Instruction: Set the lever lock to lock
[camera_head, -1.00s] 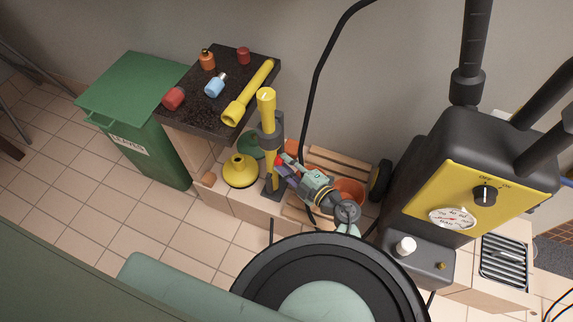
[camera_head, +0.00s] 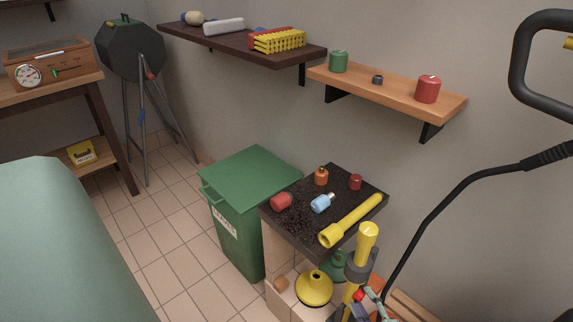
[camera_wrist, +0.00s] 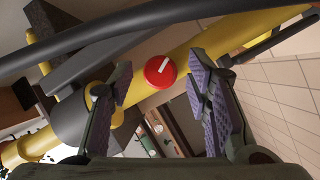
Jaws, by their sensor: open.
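A round red knob with a white bar (camera_wrist: 160,72) sits on a yellow post in the wrist view. It may be the lever lock, but no lock or unlock label can be read. My gripper (camera_wrist: 160,70) is open, its purple-padded fingers on either side of the knob in that view; no contact can be made out. In the head view the yellow post (camera_head: 368,242) with a grey collar stands beside the dark-topped counter. My gripper (camera_head: 360,308) is low against the post there, mostly cut off by the bottom edge.
A black hose (camera_head: 440,210) hangs on the right. A wooden shelf (camera_head: 390,90) is above. Tiled floor is open at left.

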